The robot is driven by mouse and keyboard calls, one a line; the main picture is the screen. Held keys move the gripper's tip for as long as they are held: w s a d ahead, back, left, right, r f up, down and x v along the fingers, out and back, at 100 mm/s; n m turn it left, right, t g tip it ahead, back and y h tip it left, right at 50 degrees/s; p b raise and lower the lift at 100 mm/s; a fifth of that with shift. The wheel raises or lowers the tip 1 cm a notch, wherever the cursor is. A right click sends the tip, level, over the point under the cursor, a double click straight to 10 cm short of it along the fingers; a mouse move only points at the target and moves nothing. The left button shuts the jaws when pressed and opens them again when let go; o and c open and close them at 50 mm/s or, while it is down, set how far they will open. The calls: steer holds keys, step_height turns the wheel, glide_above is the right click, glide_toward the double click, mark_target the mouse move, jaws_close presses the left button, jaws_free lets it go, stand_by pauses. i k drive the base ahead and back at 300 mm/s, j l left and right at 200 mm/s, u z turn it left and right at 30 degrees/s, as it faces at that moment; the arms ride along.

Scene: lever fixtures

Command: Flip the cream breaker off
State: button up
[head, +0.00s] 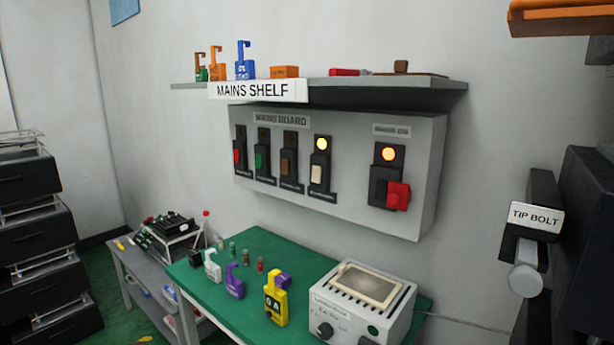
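The cream breaker (316,175) is the fourth from the left on the grey mains board (335,215) on the wall. Its toggle is cream on a dark body, and the lamp above it glows yellow. To its left are the brown breaker (287,167), the green breaker (260,160) and the red breaker (237,156), with dark lamps. At the board's right is a larger switch with a red handle (398,196) and a lit lamp. The small labels are too blurred to read. My gripper is not in view.
A shelf (440,84) with padlocks and small items juts out above the board. Below, a green table (240,243) holds several padlocks and a grey-white device (365,300). A "TIP BOLT" fixture (535,218) stands at right, black drawers (35,225) at left. Space before the board looks clear.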

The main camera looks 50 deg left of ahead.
mark_target(317, 171)
steer(key=u, duration=1.8)
steer(key=i+j+u, duration=0.45)
steer(key=i+u, duration=0.15)
steer(key=i, duration=0.1)
